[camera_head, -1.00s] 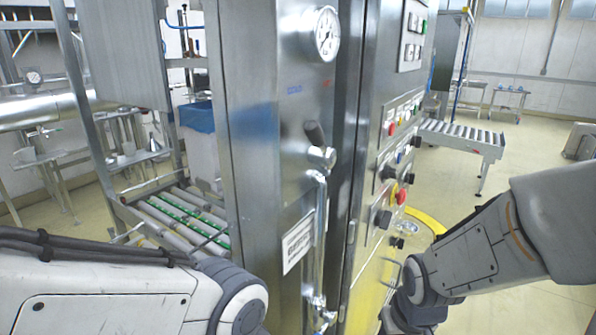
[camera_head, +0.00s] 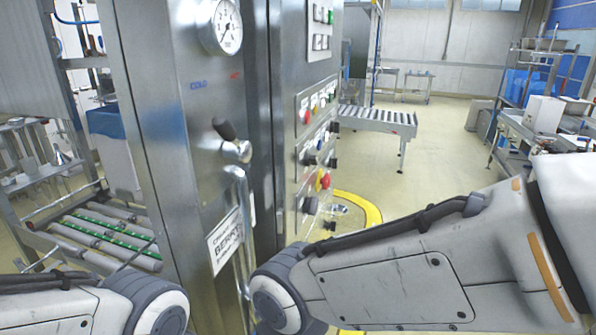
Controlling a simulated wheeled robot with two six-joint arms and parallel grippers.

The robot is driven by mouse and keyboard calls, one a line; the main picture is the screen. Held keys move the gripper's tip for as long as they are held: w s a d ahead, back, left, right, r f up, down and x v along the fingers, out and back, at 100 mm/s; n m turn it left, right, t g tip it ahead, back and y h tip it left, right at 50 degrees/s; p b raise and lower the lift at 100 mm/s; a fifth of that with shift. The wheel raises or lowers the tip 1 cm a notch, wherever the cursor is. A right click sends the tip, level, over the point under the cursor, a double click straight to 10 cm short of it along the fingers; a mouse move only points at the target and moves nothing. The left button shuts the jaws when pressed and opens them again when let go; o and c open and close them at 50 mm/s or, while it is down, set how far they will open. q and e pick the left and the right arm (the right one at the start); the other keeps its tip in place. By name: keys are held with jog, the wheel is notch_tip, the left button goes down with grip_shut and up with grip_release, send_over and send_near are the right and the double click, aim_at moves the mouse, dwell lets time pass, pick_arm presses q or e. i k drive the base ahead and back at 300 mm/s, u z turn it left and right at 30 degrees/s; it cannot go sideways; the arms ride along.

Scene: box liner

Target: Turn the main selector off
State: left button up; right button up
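The control panel (camera_head: 293,187) is on the right side face of the tall steel cabinet, seen at a steep angle. It carries small coloured buttons, several black knobs and a red-and-yellow emergency knob (camera_head: 323,180). A larger dark rotary knob (camera_head: 310,205) sits low on the panel; I cannot read its label or tell its setting, nor be sure that it is the main selector. Both my arms show in the lower part of the view, but their grippers are out of the picture. My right arm covers the area below the panel.
The cabinet front (camera_head: 187,120) has a gauge (camera_head: 228,26), a lever valve (camera_head: 236,150) and a vertical pipe. A roller conveyor (camera_head: 376,120) stands behind to the right. A yellow floor ring (camera_head: 362,203) lies beside the panel. Open floor is at the right.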

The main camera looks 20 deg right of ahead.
aim_at(310, 204)
jog(key=u, duration=1.45)
jog(key=k, duration=1.3)
jog(key=z, duration=1.35)
jog(key=i, duration=0.5)
jog(key=z, duration=0.05)
